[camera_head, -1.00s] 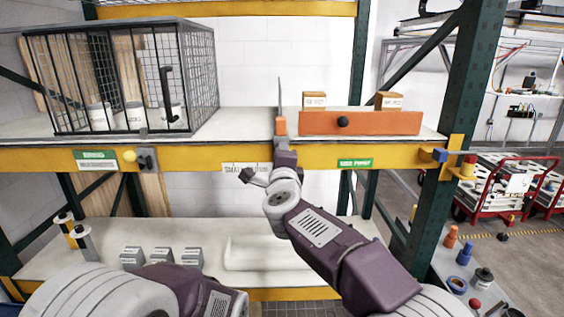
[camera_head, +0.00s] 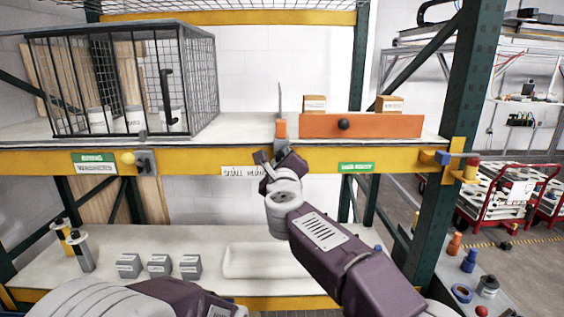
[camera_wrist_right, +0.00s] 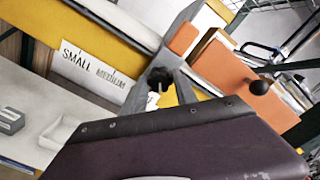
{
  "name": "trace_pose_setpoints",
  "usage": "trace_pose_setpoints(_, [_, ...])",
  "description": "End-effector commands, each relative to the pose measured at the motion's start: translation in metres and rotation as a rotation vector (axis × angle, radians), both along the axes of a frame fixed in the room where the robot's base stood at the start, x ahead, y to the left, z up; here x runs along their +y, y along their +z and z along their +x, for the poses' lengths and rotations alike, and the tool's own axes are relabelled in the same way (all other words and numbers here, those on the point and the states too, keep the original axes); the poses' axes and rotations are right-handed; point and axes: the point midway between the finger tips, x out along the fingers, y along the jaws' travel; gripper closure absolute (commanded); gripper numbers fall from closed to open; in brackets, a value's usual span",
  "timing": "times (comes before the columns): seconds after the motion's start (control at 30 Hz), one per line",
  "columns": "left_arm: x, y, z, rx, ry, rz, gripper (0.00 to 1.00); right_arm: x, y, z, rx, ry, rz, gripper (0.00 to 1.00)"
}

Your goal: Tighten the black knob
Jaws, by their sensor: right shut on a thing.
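The black knob (camera_wrist_right: 160,78) shows in the right wrist view in front of the yellow shelf beam, below the orange block (camera_wrist_right: 183,38) of an upright grey divider. My right gripper (camera_wrist_right: 163,88) has its grey fingers at this knob and is shut on it. In the head view my right gripper (camera_head: 266,163) is at the beam's front, just below the orange block (camera_head: 280,129); the knob is hidden there behind the gripper and wrist. My left gripper is out of view; only part of my left arm shows at the bottom.
An orange drawer front (camera_head: 375,125) with a round black ball knob (camera_head: 344,124) sits right of the divider. A wire cage (camera_head: 188,80) stands left on the shelf. Grey boxes (camera_head: 159,263) and a white tray (camera_head: 265,260) lie below. A green post (camera_head: 460,120) bounds the right.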

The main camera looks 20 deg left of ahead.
Motion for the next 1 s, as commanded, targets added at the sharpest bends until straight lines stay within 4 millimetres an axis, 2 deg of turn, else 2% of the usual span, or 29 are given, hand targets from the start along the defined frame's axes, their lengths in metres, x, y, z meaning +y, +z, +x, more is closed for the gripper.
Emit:
trace_pose_setpoints(0.47, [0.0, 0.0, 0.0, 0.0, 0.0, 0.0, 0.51, -0.001, 0.002, 0.0, 0.001, -0.001, 0.015, 1.0])
trace_pose_setpoints(0.5, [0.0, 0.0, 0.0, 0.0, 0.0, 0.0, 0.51, -0.001, 0.002, 0.0, 0.001, -0.001, 0.015, 0.6])
trace_pose_setpoints(0.57, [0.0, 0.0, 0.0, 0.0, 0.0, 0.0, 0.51, -0.001, 0.002, 0.0, 0.001, -0.001, 0.015, 0.44])
trace_pose_setpoints(0.87, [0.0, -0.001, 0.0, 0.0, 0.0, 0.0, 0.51, -0.001, 0.001, -0.001, 0.002, 0.0, 0.013, 0.44])
trace_pose_setpoints(1.0, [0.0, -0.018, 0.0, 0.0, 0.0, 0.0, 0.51, -0.005, -0.004, -0.018, 0.001, 0.002, 0.014, 0.44])
